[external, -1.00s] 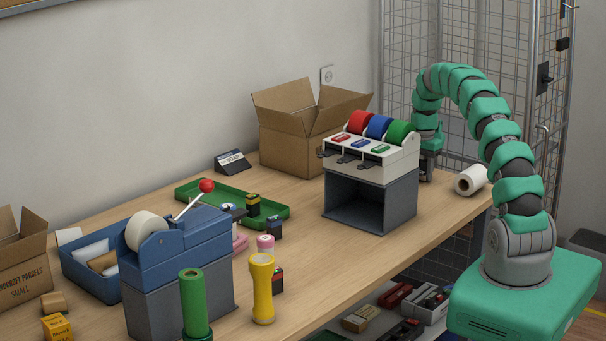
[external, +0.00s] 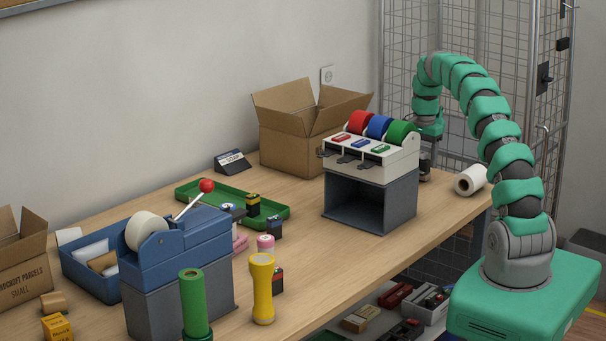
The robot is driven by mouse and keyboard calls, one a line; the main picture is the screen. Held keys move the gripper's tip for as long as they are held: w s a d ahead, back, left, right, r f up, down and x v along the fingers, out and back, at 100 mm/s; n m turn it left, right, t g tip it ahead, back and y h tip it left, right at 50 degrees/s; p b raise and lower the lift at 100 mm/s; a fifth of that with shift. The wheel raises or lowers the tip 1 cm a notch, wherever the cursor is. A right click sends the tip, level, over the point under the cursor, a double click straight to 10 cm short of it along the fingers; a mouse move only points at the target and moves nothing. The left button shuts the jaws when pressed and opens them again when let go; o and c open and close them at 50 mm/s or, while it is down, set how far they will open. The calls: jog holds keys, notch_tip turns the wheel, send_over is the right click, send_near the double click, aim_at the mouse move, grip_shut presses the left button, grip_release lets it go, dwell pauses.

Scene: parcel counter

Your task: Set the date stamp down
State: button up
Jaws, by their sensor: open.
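A small dark object (external: 425,168), which looks like the date stamp, stands on the counter just right of the tape dispenser, partly hidden behind it. It appears upright. My gripper (external: 431,150) points down above it and is open. The dispenser hides part of the fingers, and I cannot tell whether they still reach around the object's top.
The grey dispenser (external: 369,198) with red, blue and green rolls stands left of my gripper. A white paper roll (external: 470,180) lies to the right near the counter's edge. An open carton (external: 290,145) and a wire cage (external: 400,60) are behind.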

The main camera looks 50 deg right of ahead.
notch_tip(320, 180, up, 8)
jog(key=shift+f, duration=0.25)
jog(key=shift+a+r, duration=0.1)
jog(key=shift+r, duration=0.05)
jog(key=w+a+r+n+t+h, duration=0.1)
jog(key=w+a+r+n+t, duration=0.15)
jog(key=a+r, duration=0.65)
jog(key=w+a+r+n+t, duration=0.1)
jog(key=a+r+n+t, duration=0.25)
jog(key=a+r, duration=0.6)
jog(key=w+a+r+n+t+h, duration=0.15)
jog(key=a+r+n, duration=0.35)
jog(key=r, duration=0.7)
jog(key=s+a+r+n+t+y, duration=0.1)
jog(key=s+a+r+n+t, duration=0.2)
jog(key=s+a+r, duration=0.4)
jog(key=s+a+r+n+t+y, duration=0.1)
jog(key=s+a+r+n+t, duration=0.3)
jog(key=s+a+r, duration=0.3)
jog(key=a+r+t, duration=0.1)
jog(key=a+r, duration=0.4)
jog(key=r, duration=0.2)
jog(key=shift+s+a+r, duration=0.15)
jog(key=shift+s+a, duration=0.2)
jog(key=shift+a, duration=0.05)
jog(key=shift+y, duration=0.25)
